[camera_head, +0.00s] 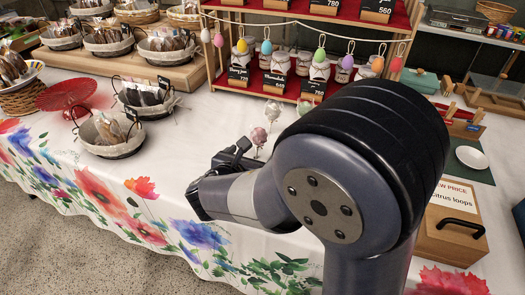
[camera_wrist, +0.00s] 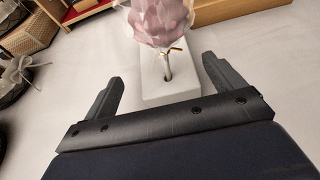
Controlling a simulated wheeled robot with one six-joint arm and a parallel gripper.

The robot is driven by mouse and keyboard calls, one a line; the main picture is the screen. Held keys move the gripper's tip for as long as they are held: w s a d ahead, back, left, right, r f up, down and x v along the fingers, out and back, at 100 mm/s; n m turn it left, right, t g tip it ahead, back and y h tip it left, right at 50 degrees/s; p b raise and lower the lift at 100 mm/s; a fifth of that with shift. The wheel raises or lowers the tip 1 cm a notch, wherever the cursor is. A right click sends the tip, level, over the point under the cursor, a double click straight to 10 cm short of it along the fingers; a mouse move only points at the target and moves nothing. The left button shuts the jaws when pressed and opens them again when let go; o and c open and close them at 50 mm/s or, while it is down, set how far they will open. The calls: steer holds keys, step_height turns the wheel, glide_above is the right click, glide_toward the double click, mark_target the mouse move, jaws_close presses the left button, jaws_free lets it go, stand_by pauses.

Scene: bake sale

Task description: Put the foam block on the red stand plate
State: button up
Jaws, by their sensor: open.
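The foam block (camera_wrist: 152,88) is a white block with a stick standing in it, topped by a pink wrapped pop. In the wrist view it lies ahead, between and slightly beyond the two fingers of my gripper (camera_wrist: 163,82). The fingers are apart and nothing is held. In the head view, pops on sticks (camera_head: 259,136) stand just beyond my gripper (camera_head: 236,156); the white block blends into the cloth and is partly hidden by my arm. The red stand plate (camera_head: 66,94) is at the left of the table, and it looks empty.
Baskets of wrapped baked goods (camera_head: 111,137) stand near the red stand. A red-shelved rack (camera_head: 290,90) with jars and hanging eggs stands behind the pops. A wooden box (camera_head: 450,232) is at right. White cloth (camera_head: 205,120) between baskets and gripper is mostly clear.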

mark_target(255, 156)
steer(key=x, duration=0.1)
steer(key=b+x, duration=0.1)
steer(key=x, duration=0.3)
steer(key=shift+s+d+f, duration=0.15)
steer(key=shift+d, duration=0.15)
steer(key=c, duration=1.1)
